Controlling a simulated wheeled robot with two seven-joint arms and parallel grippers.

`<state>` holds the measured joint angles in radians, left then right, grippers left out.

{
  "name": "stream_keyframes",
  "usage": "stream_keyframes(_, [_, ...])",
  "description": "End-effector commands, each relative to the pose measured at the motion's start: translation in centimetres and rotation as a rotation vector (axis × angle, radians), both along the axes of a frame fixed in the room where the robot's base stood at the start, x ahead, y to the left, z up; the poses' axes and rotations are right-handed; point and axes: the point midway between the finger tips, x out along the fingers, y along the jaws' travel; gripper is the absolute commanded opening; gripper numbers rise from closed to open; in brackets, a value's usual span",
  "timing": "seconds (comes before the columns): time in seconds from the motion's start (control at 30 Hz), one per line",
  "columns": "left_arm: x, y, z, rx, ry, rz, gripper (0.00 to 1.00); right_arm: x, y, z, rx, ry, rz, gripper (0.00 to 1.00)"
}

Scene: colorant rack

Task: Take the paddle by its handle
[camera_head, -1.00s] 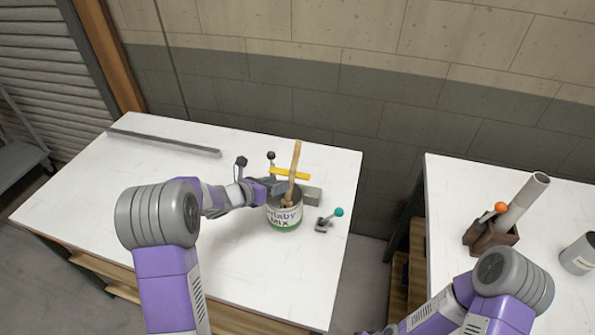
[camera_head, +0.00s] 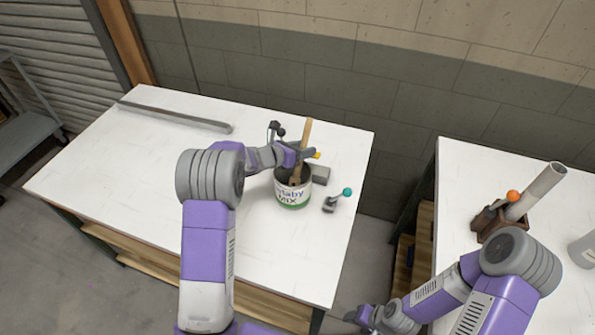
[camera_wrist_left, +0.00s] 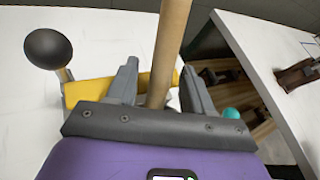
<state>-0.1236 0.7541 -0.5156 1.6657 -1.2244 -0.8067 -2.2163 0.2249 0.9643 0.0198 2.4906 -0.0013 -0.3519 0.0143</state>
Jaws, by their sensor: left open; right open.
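The wooden paddle (camera_head: 306,134) stands in a tin (camera_head: 292,194) with a white and green label, its handle rising above the rim. My left gripper (camera_head: 305,156) is at the handle, above the tin. In the left wrist view the handle (camera_wrist_left: 168,50) passes between the two open fingers of my left gripper (camera_wrist_left: 160,85), with gaps on both sides. The paddle's lower end is hidden in the tin. My right gripper (camera_head: 366,317) is low in the head view, far from the paddle, and its fingers are small there.
A yellow bar (camera_wrist_left: 85,90) and a black-knobbed lever (camera_wrist_left: 48,50) are close beside the left fingers. A grey block (camera_head: 320,174) and a teal-knobbed clamp (camera_head: 335,201) stand right of the tin. The white table (camera_head: 130,165) is largely clear on the left.

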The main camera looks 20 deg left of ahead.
Motion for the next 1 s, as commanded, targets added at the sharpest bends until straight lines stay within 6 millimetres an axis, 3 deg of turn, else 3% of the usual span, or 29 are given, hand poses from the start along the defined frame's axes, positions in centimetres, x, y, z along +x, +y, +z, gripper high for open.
stream_keyframes(0.03, [0.0, 0.0, 0.0, 0.0, 0.0, 0.0, 0.52, 0.0, 0.0, 0.0, 0.0, 0.0, 0.0, 0.58])
stream_keyframes(0.37, [0.0, 0.0, 0.0, 0.0, 0.0, 0.0, 0.01, 0.0, 0.0, 0.0, 0.0, 0.0, 0.0, 0.58])
stream_keyframes(0.77, [0.0, 0.0, 0.2, 0.0, -0.001, 0.0, 0.0, 0.0, 0.0, 0.0, 0.0, 0.0, 0.0, 0.58])
stream_keyframes(1.0, [0.0, 0.0, 2.1, -0.001, -0.004, -0.002, 0.0, 0.0, 0.0, 0.4, 0.0, 0.0, 0.0, 0.58])
